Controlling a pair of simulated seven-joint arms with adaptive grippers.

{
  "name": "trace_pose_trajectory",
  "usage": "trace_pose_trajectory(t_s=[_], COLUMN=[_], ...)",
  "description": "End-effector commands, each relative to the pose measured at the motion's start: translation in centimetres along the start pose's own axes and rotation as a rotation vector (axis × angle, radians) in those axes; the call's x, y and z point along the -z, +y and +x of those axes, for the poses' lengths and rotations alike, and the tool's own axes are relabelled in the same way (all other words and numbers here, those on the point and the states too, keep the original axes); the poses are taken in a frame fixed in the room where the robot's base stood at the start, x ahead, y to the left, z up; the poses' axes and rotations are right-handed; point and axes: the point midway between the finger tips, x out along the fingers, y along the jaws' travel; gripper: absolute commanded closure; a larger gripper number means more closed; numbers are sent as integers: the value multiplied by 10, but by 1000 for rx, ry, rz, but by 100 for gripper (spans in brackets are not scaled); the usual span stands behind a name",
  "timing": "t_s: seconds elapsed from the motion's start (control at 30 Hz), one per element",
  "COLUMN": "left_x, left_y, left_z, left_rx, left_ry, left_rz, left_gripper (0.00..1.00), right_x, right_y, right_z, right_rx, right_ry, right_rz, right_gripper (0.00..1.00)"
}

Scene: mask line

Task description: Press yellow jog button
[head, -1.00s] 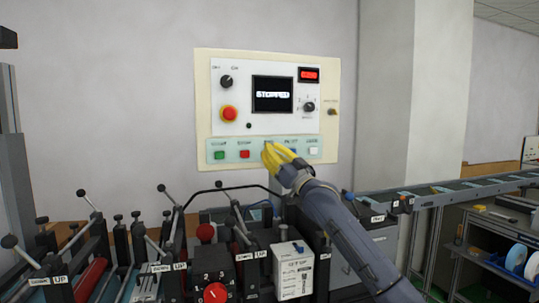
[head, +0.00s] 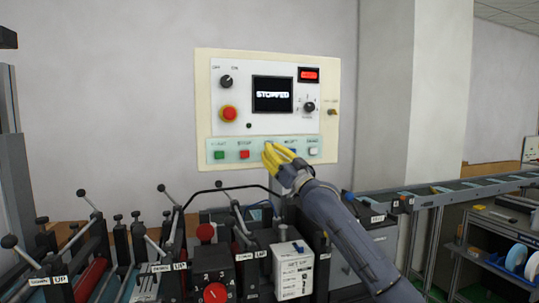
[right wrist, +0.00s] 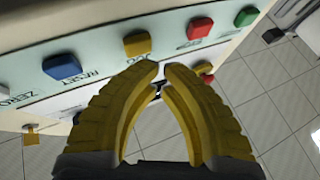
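The yellow jog button (right wrist: 137,43) shows in the right wrist view on the pale button strip, between a blue and a red button. The tips appear just beside the yellow button in the wrist view. I cannot tell whether they touch the panel. My left gripper is not in view.
The control panel (head: 203,95) on the wall has a screen reading STOPPED, knobs and a red emergency button (head: 229,113). Green (head: 219,155), red (head: 244,154), blue (head: 293,152) and white (head: 313,151) buttons line the strip. Machine levers (head: 165,190) stand below.

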Motion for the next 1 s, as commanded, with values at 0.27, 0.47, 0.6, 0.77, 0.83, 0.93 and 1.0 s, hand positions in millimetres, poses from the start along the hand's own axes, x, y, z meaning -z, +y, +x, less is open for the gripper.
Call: trace_pose_trajectory(t_s=[0.27, 0.47, 0.6, 0.77, 0.83, 0.93, 1.0], left_x=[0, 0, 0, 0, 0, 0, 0], left_y=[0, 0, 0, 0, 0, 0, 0], left_z=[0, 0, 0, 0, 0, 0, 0], left_rx=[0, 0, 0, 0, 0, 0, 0], left_ry=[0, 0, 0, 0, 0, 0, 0], left_rz=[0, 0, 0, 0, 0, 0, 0], left_gripper=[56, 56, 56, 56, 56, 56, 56], right_x=[0, -2, -3, -4, -4, -4, -4], right_y=[0, 2, 3, 3, 3, 4, 4], right_z=[1, 5, 7, 7, 7, 7, 7], right_rx=[0, 0, 1, 0, 0, 0, 0], right_ry=[0, -1, 0, 0, 0, 0, 0], right_rz=[0, -1, 0, 0, 0, 0, 0], right_gripper=[100, 100, 100, 100, 100, 100, 100])
